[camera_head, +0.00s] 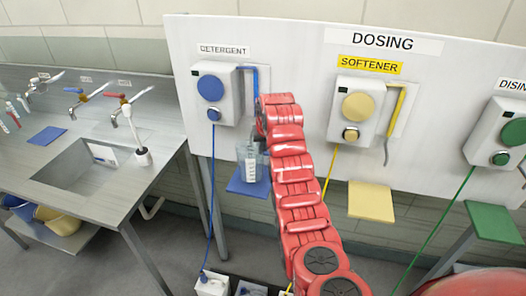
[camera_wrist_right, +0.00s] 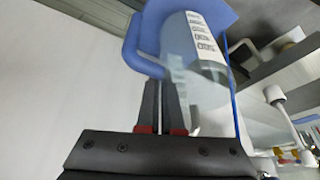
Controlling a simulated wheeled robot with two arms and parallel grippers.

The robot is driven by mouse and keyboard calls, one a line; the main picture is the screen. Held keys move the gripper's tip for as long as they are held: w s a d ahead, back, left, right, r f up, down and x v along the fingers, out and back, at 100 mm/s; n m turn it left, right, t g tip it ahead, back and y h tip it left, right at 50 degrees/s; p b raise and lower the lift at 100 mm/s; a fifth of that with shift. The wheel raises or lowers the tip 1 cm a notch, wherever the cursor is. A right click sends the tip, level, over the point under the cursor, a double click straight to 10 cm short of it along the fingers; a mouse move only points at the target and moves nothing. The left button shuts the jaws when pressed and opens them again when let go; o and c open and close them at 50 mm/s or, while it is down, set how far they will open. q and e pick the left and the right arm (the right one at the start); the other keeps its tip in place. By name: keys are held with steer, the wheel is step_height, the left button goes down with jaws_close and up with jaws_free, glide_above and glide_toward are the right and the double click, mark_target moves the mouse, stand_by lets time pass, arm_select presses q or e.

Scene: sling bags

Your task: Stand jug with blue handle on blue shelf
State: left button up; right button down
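The jug (camera_head: 251,163) is clear with white markings and stands out in front of the panel, over the blue shelf (camera_head: 236,187). In the right wrist view the jug (camera_wrist_right: 188,75) has a blue handle (camera_wrist_right: 130,48), with the blue shelf (camera_wrist_right: 222,14) behind its far end. I cannot tell whether its base touches the shelf. My right gripper (camera_wrist_right: 162,88) has its fingers close together with a narrow gap, at the blue handle, and looks shut on it. In the head view my red right arm hides this gripper and part of the jug. My left gripper is not in view.
The blue detergent dispenser (camera_head: 212,92) hangs above the blue shelf, its blue hose running down beside it. A yellow shelf (camera_head: 370,203) and a green shelf (camera_head: 494,222) stand to the right. A metal sink counter (camera_head: 60,170) is at left.

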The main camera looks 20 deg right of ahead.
steer(key=shift+f+p, duration=0.35)
steer(key=shift+p, duration=0.2)
steer(key=shift+f, duration=0.45)
steer(key=shift+f+b, duration=0.2)
steer(key=shift+b, duration=0.1)
steer(key=c, duration=1.1)
jaws_free()
steer(key=shift+r, duration=0.1)
